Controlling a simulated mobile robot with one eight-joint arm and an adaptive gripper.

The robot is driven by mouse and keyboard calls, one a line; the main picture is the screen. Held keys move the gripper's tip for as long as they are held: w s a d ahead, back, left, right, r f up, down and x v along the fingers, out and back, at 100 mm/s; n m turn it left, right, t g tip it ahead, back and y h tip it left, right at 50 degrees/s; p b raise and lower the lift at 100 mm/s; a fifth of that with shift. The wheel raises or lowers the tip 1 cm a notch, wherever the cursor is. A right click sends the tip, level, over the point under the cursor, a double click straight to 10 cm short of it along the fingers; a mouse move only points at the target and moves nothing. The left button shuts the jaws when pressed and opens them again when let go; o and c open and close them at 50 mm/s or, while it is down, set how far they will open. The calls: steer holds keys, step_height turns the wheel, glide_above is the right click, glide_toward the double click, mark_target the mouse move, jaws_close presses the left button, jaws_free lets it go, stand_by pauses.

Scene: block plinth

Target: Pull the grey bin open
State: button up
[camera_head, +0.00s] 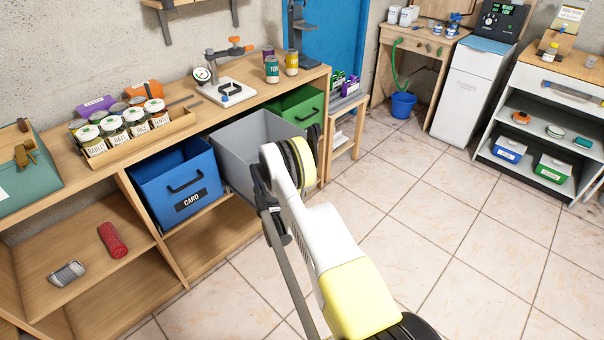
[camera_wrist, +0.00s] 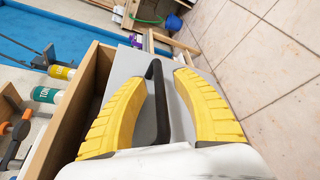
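The grey bin (camera_head: 235,143) sits under the wooden counter, between a blue bin and a green bin. It stands partly out past the counter's front edge, and its open top shows. My gripper (camera_head: 302,160) is at its front and hides much of that face in the head view. In the wrist view, the black handle (camera_wrist: 161,112) on the grey front (camera_wrist: 124,66) lies between the two yellow fingers of my gripper (camera_wrist: 161,78). The fingers are apart, one on each side of the handle, with small gaps visible. Firm contact cannot be seen.
The blue bin (camera_head: 176,184), labelled CARD, is left of the grey bin; the green bin (camera_head: 300,107) is right. Jars, a gauge stand (camera_head: 226,92) and tins stand on the counter (camera_head: 190,130). A small wooden stand (camera_head: 345,125) is beyond. The tiled floor (camera_head: 420,220) is clear.

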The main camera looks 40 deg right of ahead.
step_height(320, 180, up, 10)
stand_by(0.5)
stand_by(0.3)
